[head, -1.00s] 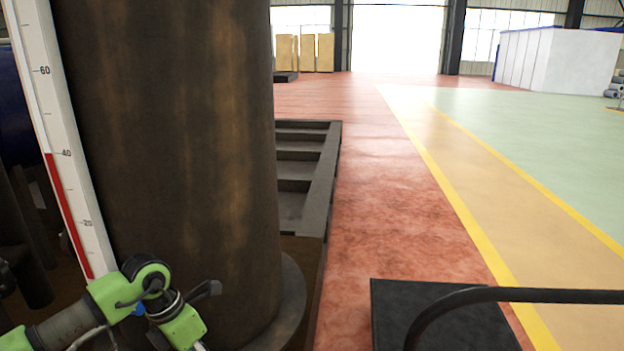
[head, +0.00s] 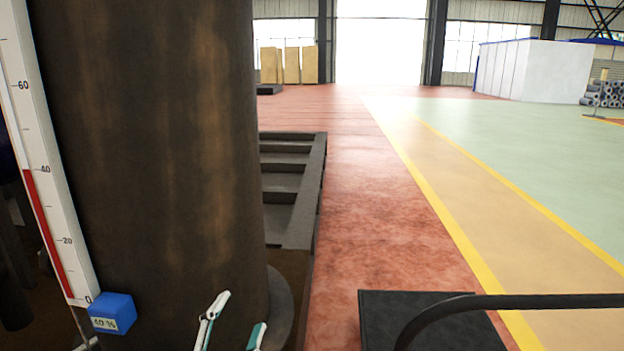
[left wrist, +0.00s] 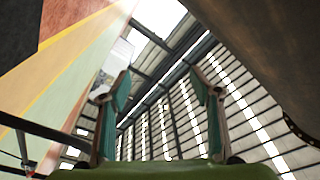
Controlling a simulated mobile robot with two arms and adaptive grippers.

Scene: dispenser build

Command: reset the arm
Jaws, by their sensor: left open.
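My left gripper (head: 240,318) shows only by its two pale and teal fingers at the bottom edge of the head view, in front of the foot of a large dark cylinder. The fingers are apart with nothing between them. In the left wrist view the same gripper (left wrist: 160,85) has its fingers spread, and the roof beams show through the gap. Most of the left arm is out of the head view. My right gripper is not in view.
The rusty dark cylinder (head: 150,150) fills the left. Beside it stand a white and red scale (head: 45,170) and a blue block (head: 112,313) labelled 40 %. A dark frame (head: 290,190) lies behind. A black platform (head: 430,320) with a curved rail is at lower right.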

